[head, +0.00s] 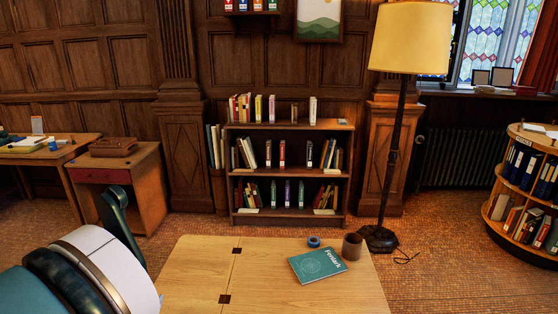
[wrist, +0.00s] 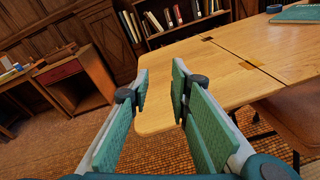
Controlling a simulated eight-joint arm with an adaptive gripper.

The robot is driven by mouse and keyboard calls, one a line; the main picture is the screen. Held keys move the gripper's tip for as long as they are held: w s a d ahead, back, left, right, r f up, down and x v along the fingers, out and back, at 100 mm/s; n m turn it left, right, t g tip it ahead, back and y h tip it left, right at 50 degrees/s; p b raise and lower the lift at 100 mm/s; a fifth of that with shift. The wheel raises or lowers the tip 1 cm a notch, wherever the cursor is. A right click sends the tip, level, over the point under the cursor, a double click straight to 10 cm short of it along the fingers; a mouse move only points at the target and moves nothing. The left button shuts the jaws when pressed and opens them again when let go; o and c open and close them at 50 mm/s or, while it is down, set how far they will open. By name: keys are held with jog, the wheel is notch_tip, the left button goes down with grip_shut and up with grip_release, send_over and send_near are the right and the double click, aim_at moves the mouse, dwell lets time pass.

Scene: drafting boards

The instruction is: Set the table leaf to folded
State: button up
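The wooden table (head: 290,285) stands at the bottom centre of the head view. Its leaf (head: 200,265) is the left section, joined at a seam with two dark hinges and level with the rest of the top. In the wrist view the leaf (wrist: 215,85) lies ahead of and beyond my gripper (wrist: 160,71), with its rounded corner showing between the fingers. My gripper is open, its two green-padded fingers apart with nothing held. Contact between the fingers and the leaf edge cannot be told.
A green book (head: 318,265), a blue tape roll (head: 313,241) and a brown cup (head: 352,246) are on the table's fixed part. A small desk (head: 120,170) stands left, a bookcase (head: 285,170) behind, a floor lamp (head: 398,150) right. A chair (wrist: 290,115) is beside the table.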

jog(key=w+d+r+m+g+h, duration=0.1)
jog(key=w+d+r+m+g, duration=0.25)
jog(key=d, duration=0.65)
jog(key=w+d+r+m+p, duration=0.1)
jog(key=w+d+r+m, duration=0.25)
jog(key=d+r, duration=0.4)
jog(key=w+d+r+m+g+h, duration=0.1)
jog(key=w+d+r+m+g, duration=0.25)
jog(key=d, duration=0.85)
jog(key=s+d+r+m+g, duration=0.1)
jog(key=s+d+r+m, duration=0.2)
jog(key=d, duration=0.6)
jog(key=s+d+r+m+y+p, duration=0.1)
jog(key=s+d+r+m, duration=0.25)
jog(key=d, duration=0.55)
jog(key=s+d+r+m+g, duration=0.15)
jog(key=s+d+m, duration=0.25)
jog(key=d, duration=0.5)
jog(key=s+d+r+m+y, duration=0.1)
jog(key=s+d+m, duration=0.4)
jog(key=s, duration=0.3)
jog(key=s+d+m+y+p, duration=0.1)
jog(key=s+d+m, duration=0.4)
jog(key=s, duration=0.3)
jog(key=shift+s+r, duration=0.3)
jog(key=shift+r, duration=0.1)
